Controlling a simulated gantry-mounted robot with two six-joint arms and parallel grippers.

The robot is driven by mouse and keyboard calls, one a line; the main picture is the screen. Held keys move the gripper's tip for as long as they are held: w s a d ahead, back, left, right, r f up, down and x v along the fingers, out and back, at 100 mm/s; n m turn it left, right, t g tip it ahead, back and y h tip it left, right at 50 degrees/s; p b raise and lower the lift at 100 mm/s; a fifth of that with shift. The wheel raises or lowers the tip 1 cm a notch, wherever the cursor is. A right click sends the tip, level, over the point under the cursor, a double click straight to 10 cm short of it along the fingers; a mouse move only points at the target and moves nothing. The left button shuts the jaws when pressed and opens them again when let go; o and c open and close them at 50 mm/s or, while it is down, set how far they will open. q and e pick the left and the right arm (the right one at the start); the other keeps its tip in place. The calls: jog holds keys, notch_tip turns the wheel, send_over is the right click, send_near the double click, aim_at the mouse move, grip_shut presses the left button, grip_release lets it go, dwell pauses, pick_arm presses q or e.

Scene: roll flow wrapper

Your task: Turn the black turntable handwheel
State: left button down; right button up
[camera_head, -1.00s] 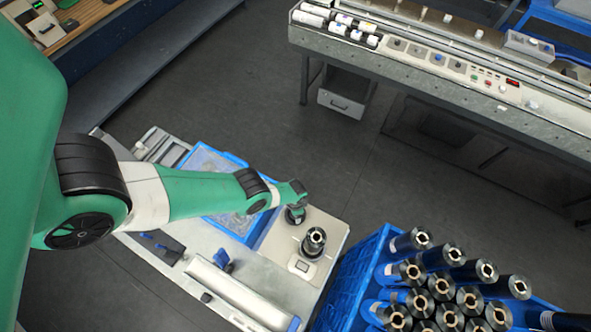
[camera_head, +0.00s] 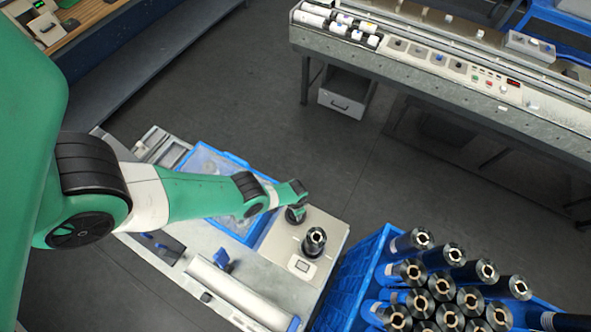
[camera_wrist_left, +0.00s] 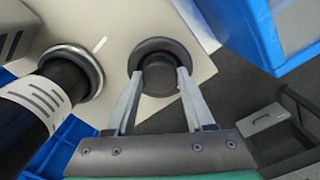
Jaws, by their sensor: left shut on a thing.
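The black turntable handwheel (camera_wrist_left: 160,60) shows in the left wrist view, a round dark knob on a wider dark base, set on a pale machine top. My left gripper (camera_wrist_left: 158,80) has one finger on each side of the knob and is shut on it. In the head view the left gripper (camera_head: 297,214) is small, at the machine's far edge, and hides most of the handwheel. Beside it stands a black cylinder with a metal top (camera_head: 314,240); in the left wrist view this dark cylinder (camera_wrist_left: 62,85) is at the left. My right gripper is not in view.
A blue crate (camera_head: 345,285) with several black-and-blue rolls stands right of the machine. A blue-rimmed tray (camera_head: 235,232) lies under my left arm. A long conveyor machine (camera_head: 440,95) stands at the back right. Grey floor (camera_head: 340,160) lies open between them.

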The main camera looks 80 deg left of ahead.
pick_arm(q)
jog(key=n, duration=0.8)
jog(key=shift+b, duration=0.4)
jog(key=shift+n, duration=0.4)
jog(key=shift+c, duration=1.3)
grip_release()
